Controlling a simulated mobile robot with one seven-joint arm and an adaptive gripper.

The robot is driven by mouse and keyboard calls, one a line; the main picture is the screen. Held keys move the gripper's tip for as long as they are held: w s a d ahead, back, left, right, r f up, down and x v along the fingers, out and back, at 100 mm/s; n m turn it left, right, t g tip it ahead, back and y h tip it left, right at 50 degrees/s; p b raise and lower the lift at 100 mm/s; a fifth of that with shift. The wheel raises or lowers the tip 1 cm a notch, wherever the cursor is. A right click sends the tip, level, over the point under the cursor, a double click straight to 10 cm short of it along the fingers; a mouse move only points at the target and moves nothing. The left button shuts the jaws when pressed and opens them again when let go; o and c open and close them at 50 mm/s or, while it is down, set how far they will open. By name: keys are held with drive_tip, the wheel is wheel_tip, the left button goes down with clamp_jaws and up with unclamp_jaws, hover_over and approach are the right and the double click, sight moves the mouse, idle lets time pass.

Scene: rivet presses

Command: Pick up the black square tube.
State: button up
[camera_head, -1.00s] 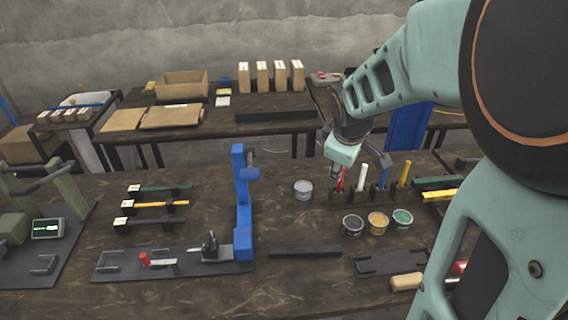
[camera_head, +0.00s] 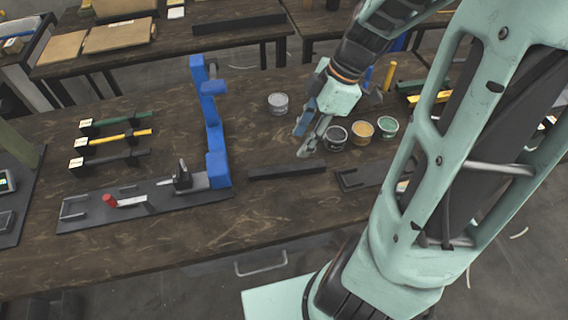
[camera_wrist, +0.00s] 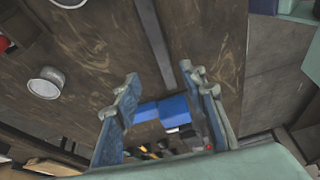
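The black square tube (camera_head: 287,171) lies flat on the near workbench, just right of the blue press frame. In the wrist view the tube (camera_wrist: 156,42) is a long dark bar running down toward the gap between my fingers. My gripper (camera_head: 308,138) is above the bench, behind the tube and left of the dark can in the head view. In the wrist view my gripper (camera_wrist: 164,88) is open and empty, with its two blue-grey fingers apart. The tube is beyond the fingertips and not between the pads.
The blue press (camera_head: 213,125) stands close to the tube's left end. Cans with dark (camera_head: 335,138), yellow (camera_head: 362,132) and green (camera_head: 388,127) contents stand behind right. A dark fixture plate (camera_head: 365,176) lies right of the tube. Another black bar (camera_head: 238,24) lies on the back table.

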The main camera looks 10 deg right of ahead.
drive_tip(key=b, duration=0.1)
hover_over(285, 168)
drive_tip(key=d, duration=0.2)
drive_tip(key=shift+y, duration=0.3)
wheel_tip(285, 168, down, 5)
drive_tip(key=shift+a+f, duration=0.1)
drive_tip(key=x, duration=0.3)
drive_tip(key=b+x, duration=0.1)
drive_tip(key=x, duration=0.1)
drive_tip(key=shift+s+d+f, duration=0.1)
drive_tip(key=shift+d+f, duration=0.1)
drive_tip(key=shift+d, duration=0.1)
clamp_jaws()
